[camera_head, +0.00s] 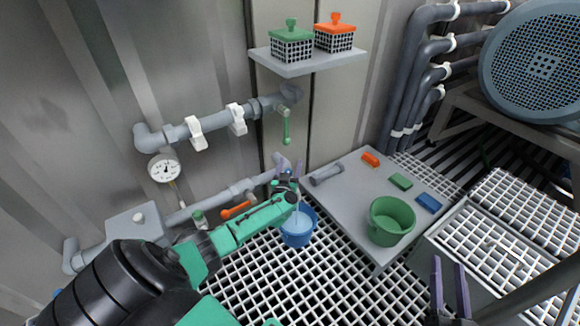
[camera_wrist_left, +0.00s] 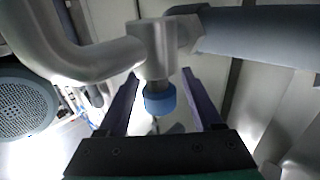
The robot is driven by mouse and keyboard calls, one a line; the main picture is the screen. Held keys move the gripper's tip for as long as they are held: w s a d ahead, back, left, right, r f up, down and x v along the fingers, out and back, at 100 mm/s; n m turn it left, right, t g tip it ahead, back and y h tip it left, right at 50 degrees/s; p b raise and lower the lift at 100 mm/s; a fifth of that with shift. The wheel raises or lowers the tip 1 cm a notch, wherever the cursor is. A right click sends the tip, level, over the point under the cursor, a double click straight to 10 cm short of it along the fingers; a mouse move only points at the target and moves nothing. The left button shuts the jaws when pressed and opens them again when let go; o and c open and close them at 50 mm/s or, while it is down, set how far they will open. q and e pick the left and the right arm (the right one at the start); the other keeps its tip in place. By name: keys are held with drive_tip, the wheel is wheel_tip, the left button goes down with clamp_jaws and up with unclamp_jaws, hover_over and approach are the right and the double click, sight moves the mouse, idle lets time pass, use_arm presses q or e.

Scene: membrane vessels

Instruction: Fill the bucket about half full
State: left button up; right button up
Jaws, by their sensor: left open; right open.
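The blue bucket (camera_head: 298,239) stands upright on the white floor grating below the pipe end, partly hidden by my left arm. A pale blue surface shows inside it; I cannot tell the exact level. My left gripper (camera_head: 289,171) is at the end of the lower pipe, above the bucket. In the left wrist view my open left gripper (camera_wrist_left: 158,88) has its two purple fingers either side of a blue knob (camera_wrist_left: 160,100) under a grey pipe tee (camera_wrist_left: 154,48), with gaps visible. My right gripper (camera_head: 451,284) is open and empty at the lower right.
A grey table (camera_head: 335,205) holds a green bucket (camera_head: 391,221), a grey cylinder (camera_head: 326,174) and small red, green and blue blocks. Wall pipes carry a gauge (camera_head: 165,169), an orange lever (camera_head: 237,210) and a green lever (camera_head: 287,130). A shelf (camera_head: 308,65) holds two lidded baskets.

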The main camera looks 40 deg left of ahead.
use_arm(q)
clamp_jaws()
use_arm(e)
drive_tip(key=shift+w+r, duration=0.1)
drive_tip(key=shift+r, duration=0.2)
